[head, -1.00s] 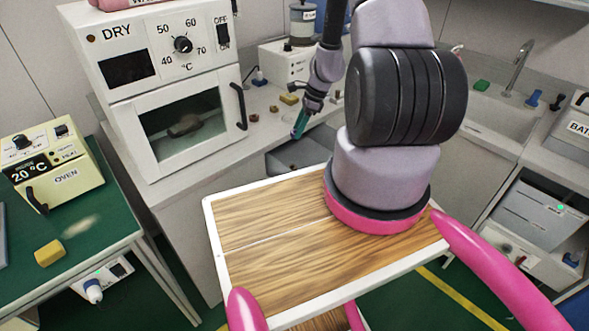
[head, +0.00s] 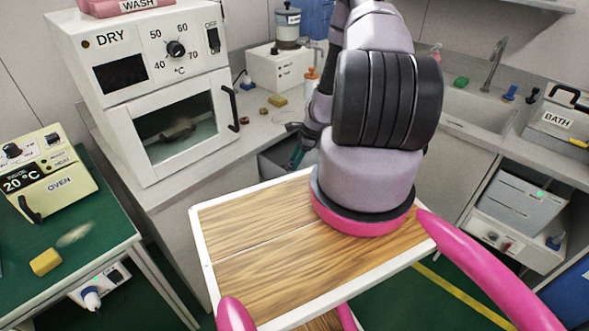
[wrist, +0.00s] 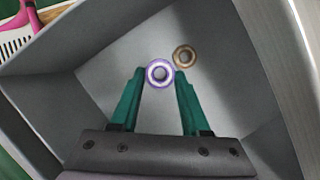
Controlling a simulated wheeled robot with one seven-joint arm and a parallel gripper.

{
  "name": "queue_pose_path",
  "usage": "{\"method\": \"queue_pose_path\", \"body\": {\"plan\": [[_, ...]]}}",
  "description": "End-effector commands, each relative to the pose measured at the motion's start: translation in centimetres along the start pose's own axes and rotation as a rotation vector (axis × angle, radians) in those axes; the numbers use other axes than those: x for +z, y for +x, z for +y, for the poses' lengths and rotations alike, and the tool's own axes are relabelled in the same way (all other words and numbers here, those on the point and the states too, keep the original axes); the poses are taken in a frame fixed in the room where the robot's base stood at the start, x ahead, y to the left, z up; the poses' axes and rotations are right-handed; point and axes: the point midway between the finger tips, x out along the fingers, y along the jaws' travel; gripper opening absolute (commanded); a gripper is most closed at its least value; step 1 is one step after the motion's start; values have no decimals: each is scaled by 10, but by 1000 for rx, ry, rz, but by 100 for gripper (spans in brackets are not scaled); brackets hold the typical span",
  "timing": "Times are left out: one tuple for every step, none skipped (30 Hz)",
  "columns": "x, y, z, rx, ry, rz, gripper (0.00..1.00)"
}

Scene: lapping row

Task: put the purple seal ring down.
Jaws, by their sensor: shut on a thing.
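The purple seal ring (wrist: 160,73) is between the teal fingertips of my gripper (wrist: 159,80) in the wrist view, and the jaws are shut on it. A brown ring (wrist: 185,56) lies just beyond it to the right, close to the right fingertip. Both show against the inside of a grey bin (wrist: 90,52). I cannot tell whether the purple ring touches the bin floor. In the head view my gripper (head: 296,158) is low at the grey bin (head: 272,160), partly behind my arm, and the ring is hidden.
A sink (head: 470,110) is at the right. In the wrist view a white basket (wrist: 15,40) is at the upper left.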

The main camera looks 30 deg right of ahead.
Motion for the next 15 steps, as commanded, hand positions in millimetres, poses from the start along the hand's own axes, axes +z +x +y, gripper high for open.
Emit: {"method": "queue_pose_path", "body": {"plan": [[-2, 4, 0, 0, 0, -1, 0], [-3, 8, 0, 1, 1, -1, 0], [-5, 14, 1, 2, 2, -2, 0], [-7, 19, 1, 1, 2, -1, 0], [-9, 23, 1, 1, 3, -1, 0], [-11, 28, 1, 1, 3, -1, 0], [-13, 32, 1, 1, 2, -1, 0], [-14, 35, 0, 1, 2, -1, 0], [-15, 37, 0, 0, 1, -1, 0], [-16, 38, 0, 0, 0, 0, 0], [-16, 39, 0, 0, 0, 0, 0], [-16, 39, 0, -1, 0, 0, 0], [-16, 39, 0, -1, 0, 0, 0], [-16, 39, 0, -1, 0, 0, 0], [-16, 39, 0, -1, 0, 0, 0]]}}
